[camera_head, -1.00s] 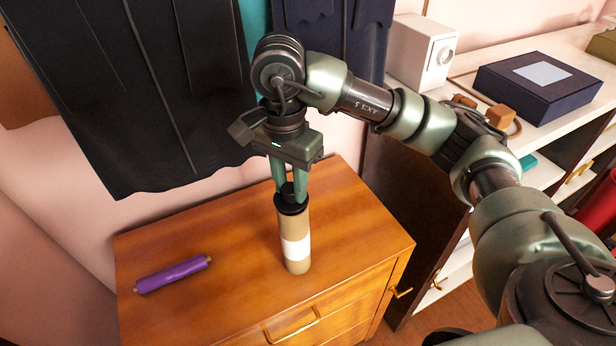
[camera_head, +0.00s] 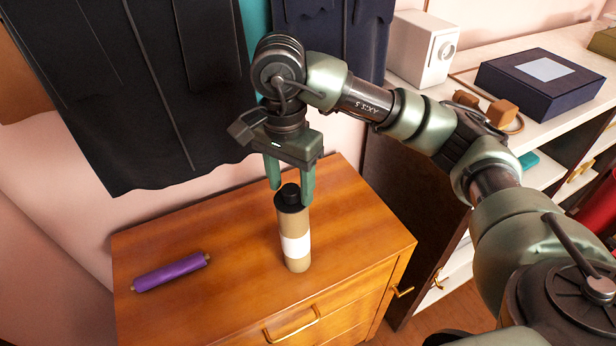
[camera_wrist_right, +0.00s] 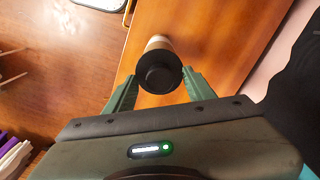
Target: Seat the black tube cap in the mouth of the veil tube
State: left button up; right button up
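The veil tube (camera_head: 295,248), tan with a white label, stands upright on the wooden cabinet top. The black tube cap (camera_head: 289,197) sits at its upper end, its knob pointing up. In the right wrist view the cap (camera_wrist_right: 158,74) covers the tube's end, with a little of the tan tube (camera_wrist_right: 158,42) showing behind it. My right gripper (camera_head: 290,196) is open, with one green finger on each side of the cap's knob and visible gaps between. The tube's mouth is hidden under the cap. My left gripper is not in view.
A purple roll (camera_head: 171,272) lies on the cabinet top (camera_head: 225,240) to the left. Dark gowns (camera_head: 130,90) hang behind. A shelf at right holds a navy box (camera_head: 538,82) and a white box (camera_head: 421,50). Bare cabinet top surrounds the tube.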

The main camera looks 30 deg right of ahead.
jog(key=shift+r, duration=0.1)
jog(key=shift+s+d+r, duration=0.1)
jog(key=shift+d+r, duration=0.05)
jog(key=shift+r, duration=3.75)
